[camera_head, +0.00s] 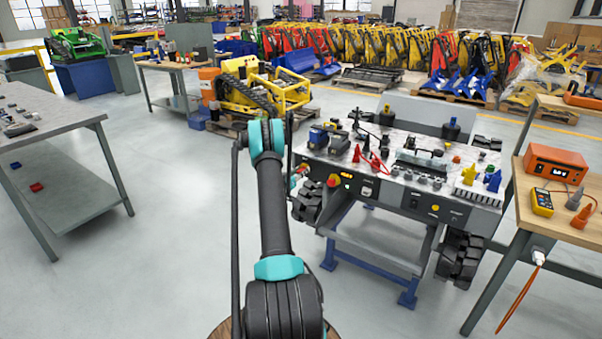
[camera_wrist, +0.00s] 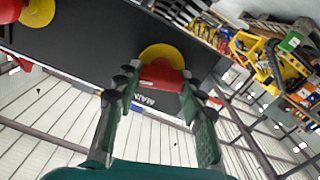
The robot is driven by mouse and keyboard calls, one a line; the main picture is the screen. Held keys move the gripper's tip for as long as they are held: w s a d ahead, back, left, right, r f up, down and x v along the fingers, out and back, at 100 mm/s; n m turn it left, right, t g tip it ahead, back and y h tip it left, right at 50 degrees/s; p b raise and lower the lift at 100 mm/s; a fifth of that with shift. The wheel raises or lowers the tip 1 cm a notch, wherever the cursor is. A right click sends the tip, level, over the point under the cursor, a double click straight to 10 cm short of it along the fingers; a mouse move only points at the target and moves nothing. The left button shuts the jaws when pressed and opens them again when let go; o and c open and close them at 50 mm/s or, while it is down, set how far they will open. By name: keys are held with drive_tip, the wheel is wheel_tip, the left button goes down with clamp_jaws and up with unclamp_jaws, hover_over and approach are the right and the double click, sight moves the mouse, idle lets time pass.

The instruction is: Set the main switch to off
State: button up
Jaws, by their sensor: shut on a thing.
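The main switch is a red handle (camera_wrist: 162,73) on a round yellow plate (camera_wrist: 163,53), on a dark panel face, in the wrist view. The word MAIN shows upside down beside it. My gripper (camera_wrist: 160,86) has its two green fingers on either side of the red handle and is shut on it. The handle lies roughly crosswise between the fingertips. In the head view my gripper (camera_head: 297,179) is at the left end of the machine's front panel, and the switch is mostly hidden there.
A red knob on yellow (camera_head: 333,181) sits just right of my gripper, with a lit green button beside it. The carrier's control bench (camera_head: 410,190) bears several levers and fittings. A grey table (camera_head: 60,130) stands left; a wooden bench (camera_head: 530,200) stands right.

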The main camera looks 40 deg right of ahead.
drive_tip(key=n, duration=0.7)
drive_tip(key=shift+w+a+f, duration=0.1)
drive_tip(key=n, duration=0.3)
drive_tip(key=shift+n, duration=0.4)
drive_tip(key=shift+f+n, duration=0.15)
drive_tip(key=shift+n, duration=1.75)
drive_tip(key=o, duration=1.2)
drive_tip(key=shift+c, duration=0.2)
drive_tip(key=v, duration=0.7)
drive_tip(key=shift+a, duration=0.25)
